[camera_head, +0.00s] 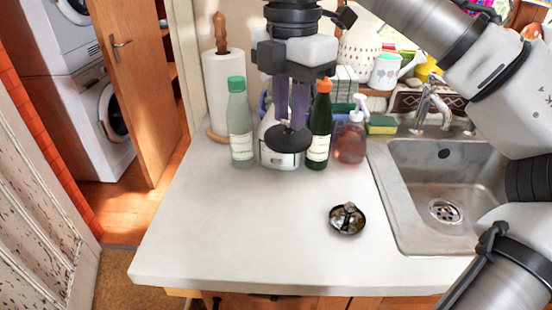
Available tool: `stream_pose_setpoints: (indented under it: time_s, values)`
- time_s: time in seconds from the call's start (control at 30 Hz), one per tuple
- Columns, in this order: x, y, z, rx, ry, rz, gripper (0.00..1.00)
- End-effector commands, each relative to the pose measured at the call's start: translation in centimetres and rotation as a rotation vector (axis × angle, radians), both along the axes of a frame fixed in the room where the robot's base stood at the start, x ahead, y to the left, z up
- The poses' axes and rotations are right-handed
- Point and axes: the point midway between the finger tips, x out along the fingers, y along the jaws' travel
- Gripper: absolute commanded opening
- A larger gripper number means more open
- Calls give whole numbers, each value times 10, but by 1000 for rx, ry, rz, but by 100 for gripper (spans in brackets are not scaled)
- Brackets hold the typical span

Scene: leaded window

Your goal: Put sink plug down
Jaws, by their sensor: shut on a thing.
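The sink plug (288,138) is a black disc with a short stem. My gripper (291,118) points down and is shut on the stem, with the disc hanging below the fingertips. The plug is in front of the bottles at the back of the white worktop (230,225), and it covers part of a pale container behind it. It appears to be above the worktop, but its exact height is hard to tell.
A small dark dish with shiny pieces (348,219) sits near the sink's left edge. A green-capped bottle (240,130), a dark orange-capped bottle (320,130) and a soap pump bottle (350,143) stand close behind. The metal sink (400,215) is right. The front left worktop is clear.

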Motion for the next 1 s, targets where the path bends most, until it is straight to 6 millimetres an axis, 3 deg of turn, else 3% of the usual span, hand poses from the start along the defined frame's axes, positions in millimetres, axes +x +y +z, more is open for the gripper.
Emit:
stream_pose_setpoints:
  time_s: [0.17, 0.6, 1.0]
  values:
    - [0, 0, -18, 1, 3, 3, 0]
    - [-1, -1, -128, -3, 1, -2, 0]
    - [-1, -1, -178, -1, 1, 0, 0]
